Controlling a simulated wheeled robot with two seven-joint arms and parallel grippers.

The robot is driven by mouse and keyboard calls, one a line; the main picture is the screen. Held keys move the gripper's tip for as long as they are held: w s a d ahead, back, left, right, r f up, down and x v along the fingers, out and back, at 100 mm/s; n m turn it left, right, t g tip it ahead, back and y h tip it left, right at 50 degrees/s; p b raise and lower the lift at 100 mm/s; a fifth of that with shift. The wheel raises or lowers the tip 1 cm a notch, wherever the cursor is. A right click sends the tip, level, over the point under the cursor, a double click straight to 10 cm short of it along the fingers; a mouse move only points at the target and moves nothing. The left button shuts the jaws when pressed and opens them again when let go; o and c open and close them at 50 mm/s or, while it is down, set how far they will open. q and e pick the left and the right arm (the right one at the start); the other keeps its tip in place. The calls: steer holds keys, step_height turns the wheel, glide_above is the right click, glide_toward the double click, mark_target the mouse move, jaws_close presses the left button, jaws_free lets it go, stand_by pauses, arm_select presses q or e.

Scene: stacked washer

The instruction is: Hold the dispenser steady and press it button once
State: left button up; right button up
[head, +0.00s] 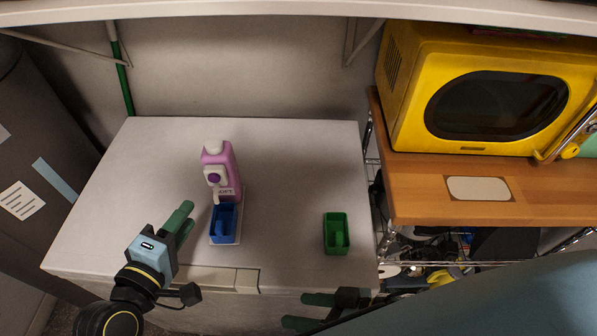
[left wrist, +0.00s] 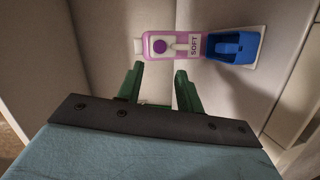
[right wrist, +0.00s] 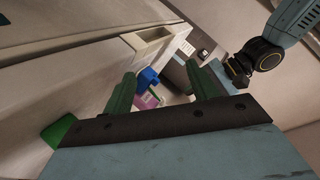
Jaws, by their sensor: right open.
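The dispenser (head: 219,172) is a pink-purple bottle with a white cap, a purple button (head: 214,179) and the word SOFT. It stands upright on the white washer top with a blue cup (head: 224,224) at its front. In the left wrist view the dispenser (left wrist: 180,44) lies beyond the fingertips. My left gripper (head: 184,223) is open and empty, to the left of the blue cup and apart from it. My right gripper (head: 308,311) is low at the front edge of the washer, open and empty. In the right wrist view the dispenser (right wrist: 148,101) shows small and partly hidden.
A green cup (head: 336,233) stands on the washer top (head: 290,160) to the right of the dispenser. A yellow microwave (head: 480,90) sits on a wooden shelf (head: 420,200) at the right. The washer top is clear between the blue and green cups.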

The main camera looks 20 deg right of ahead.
steer(key=w+d+r+n+t, duration=0.1)
steer(key=w+d+r+n, duration=0.1)
steer(key=w, duration=0.5)
steer(key=w+d+r+n+t, duration=0.1)
steer(key=w+r+t, duration=0.1)
steer(key=w, duration=0.6)
steer(key=n+g+y, duration=0.1)
steer(key=n+y, duration=0.4)
steer(key=n, duration=0.1)
glide_toward(222, 145)
steer(key=x, duration=1.2)
steer(key=shift+f, duration=0.1)
